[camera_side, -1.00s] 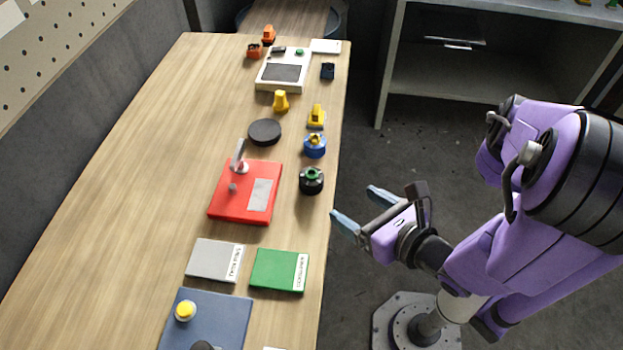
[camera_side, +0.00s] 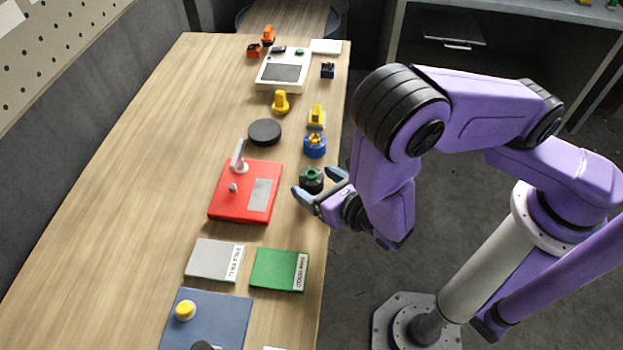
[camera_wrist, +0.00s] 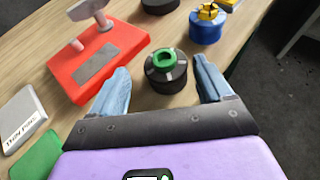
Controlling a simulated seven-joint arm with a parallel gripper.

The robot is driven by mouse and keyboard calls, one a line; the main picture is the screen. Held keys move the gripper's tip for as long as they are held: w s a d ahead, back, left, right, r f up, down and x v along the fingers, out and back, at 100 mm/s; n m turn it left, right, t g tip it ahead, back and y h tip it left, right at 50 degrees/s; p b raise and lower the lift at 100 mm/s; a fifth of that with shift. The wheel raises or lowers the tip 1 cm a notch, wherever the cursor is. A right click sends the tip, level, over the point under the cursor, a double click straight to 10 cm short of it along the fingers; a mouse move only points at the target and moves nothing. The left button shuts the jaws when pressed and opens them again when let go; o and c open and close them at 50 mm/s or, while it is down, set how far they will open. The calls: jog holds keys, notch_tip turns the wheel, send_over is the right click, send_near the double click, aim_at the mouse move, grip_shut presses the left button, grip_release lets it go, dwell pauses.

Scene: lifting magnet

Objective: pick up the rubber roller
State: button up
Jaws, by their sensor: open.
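A short black cylinder with a green ring on top (camera_wrist: 166,72) stands upright near the table's right edge. It also shows in the side view (camera_side: 311,175), partly hidden by my gripper. No piece is labelled as the rubber roller; this one may be it. My gripper (camera_side: 314,182) is open with blue-grey fingers. In the wrist view its fingers lie left and right of the black cylinder, with gaps on both sides. The cylinder appears just beyond or between the fingertips; I cannot tell which. Nothing is held.
A red box with a grey lever (camera_side: 245,205) stands left of the cylinder. A blue round piece with a yellow top (camera_side: 315,148) and a black disc (camera_side: 265,132) stand behind it. Grey (camera_side: 208,260) and green (camera_side: 272,270) plates lie nearer. The table's left side is clear.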

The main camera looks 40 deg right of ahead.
aim_at(310, 175)
jog(key=x, duration=0.5)
jog(key=shift+w+d+r, duration=0.1)
jog(key=shift+d+r, duration=0.1)
jog(key=shift+d, duration=0.2)
jog(key=c, duration=1.2)
jog(key=shift+o, duration=0.2)
jog(key=shift+r, duration=0.15)
